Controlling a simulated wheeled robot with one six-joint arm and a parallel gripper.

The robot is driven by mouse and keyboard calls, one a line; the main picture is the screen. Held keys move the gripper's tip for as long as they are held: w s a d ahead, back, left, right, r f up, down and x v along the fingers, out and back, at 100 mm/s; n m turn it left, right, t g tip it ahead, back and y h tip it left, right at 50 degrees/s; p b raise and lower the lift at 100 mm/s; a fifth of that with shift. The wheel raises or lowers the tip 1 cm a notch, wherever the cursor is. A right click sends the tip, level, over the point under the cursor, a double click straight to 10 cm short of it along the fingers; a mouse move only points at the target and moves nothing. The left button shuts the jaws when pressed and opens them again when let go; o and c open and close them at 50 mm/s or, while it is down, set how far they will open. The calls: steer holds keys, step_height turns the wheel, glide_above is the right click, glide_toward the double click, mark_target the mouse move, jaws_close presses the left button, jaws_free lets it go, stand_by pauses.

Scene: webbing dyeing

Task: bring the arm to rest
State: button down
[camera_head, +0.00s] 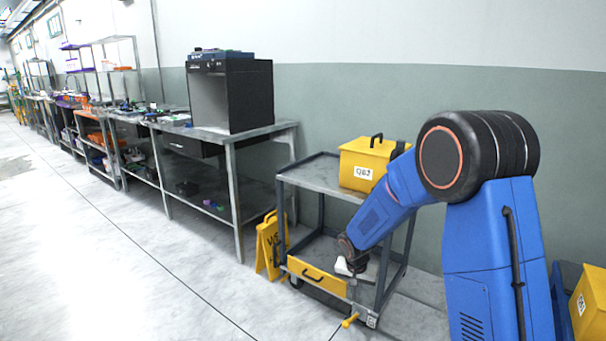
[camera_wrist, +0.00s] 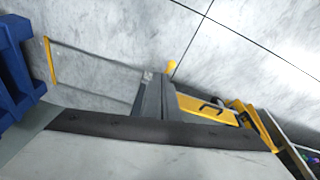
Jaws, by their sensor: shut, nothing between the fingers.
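My gripper (camera_head: 350,268) is low in the head view, at the end of my blue arm, which bends down over the grey cart (camera_head: 313,178). It is shut and holds nothing that I can see. It overlaps the lower part of the cart, close to the right end of the yellow drawer front (camera_head: 318,278); I cannot tell whether it touches. In the wrist view the yellow drawer front (camera_wrist: 207,108) with its dark handle shows right of centre. My fingers do not show clearly there.
A yellow case (camera_head: 368,162) marked with a label stands on the cart's top. A yellow floor sign (camera_head: 270,246) stands left of the cart. A long workbench (camera_head: 270,130) with a black open-fronted box (camera_head: 233,95) runs along the wall. The floor at left is clear.

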steer(key=s+d+r+n+t, duration=0.1)
steer(key=s+d+r, duration=0.3)
steer(key=s+r, duration=0.55)
steer(key=s+d+r+n, duration=0.1)
steer(key=s+d+r, duration=0.3)
steer(key=s+r, duration=0.55)
steer(key=s+d+r+n, duration=0.1)
steer(key=s+r, duration=0.2)
steer(key=s, duration=0.7)
steer(key=s+d+r+n+t+y, duration=0.1)
steer(key=s+d+r, duration=0.1)
steer(key=s, duration=0.9)
steer(key=shift+r+n+t, duration=0.3)
steer(key=shift+r, duration=0.5)
